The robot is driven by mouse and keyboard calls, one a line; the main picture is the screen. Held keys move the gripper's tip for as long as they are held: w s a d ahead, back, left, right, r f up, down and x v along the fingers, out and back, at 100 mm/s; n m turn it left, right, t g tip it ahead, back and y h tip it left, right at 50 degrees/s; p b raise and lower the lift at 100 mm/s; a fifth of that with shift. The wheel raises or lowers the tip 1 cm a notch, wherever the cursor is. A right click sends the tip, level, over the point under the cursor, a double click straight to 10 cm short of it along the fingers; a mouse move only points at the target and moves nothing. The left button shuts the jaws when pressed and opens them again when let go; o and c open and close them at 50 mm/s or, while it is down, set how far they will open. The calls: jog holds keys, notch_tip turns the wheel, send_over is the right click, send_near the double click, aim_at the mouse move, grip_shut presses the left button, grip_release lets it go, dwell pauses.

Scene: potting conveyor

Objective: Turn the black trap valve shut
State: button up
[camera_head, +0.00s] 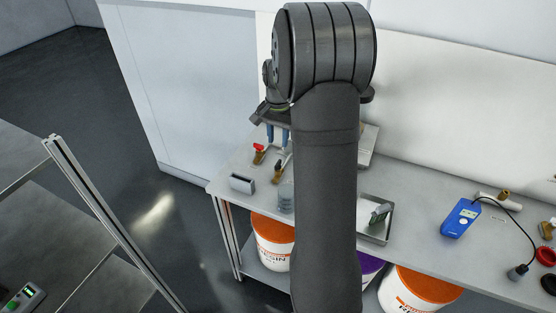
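A small valve with a black handle and a brass-coloured body (278,174) is on the grey bench, left of my arm. Its handle angle is too small to read. A similar valve with a red handle (259,152) is just up and left of it. My gripper (277,133) is mostly hidden behind my arm. Two blue finger-like parts show beneath a dark bracket, above and close to the black valve in the picture. I cannot tell whether they touch it or how far apart they are. Nothing is seen held.
A grey box (242,184) and a clear container (286,198) are near the valves. A metal tray (377,238), a blue meter (461,218) and brass fittings (504,195) lie to the right. Resin buckets (272,240) are under the bench (425,215). A metal rack (85,190) is at left.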

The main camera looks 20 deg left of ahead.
aim_at(278, 163)
notch_tip(278, 163, down, 10)
jog(key=shift+r, duration=0.15)
jog(key=shift+c, duration=0.4)
grip_shut()
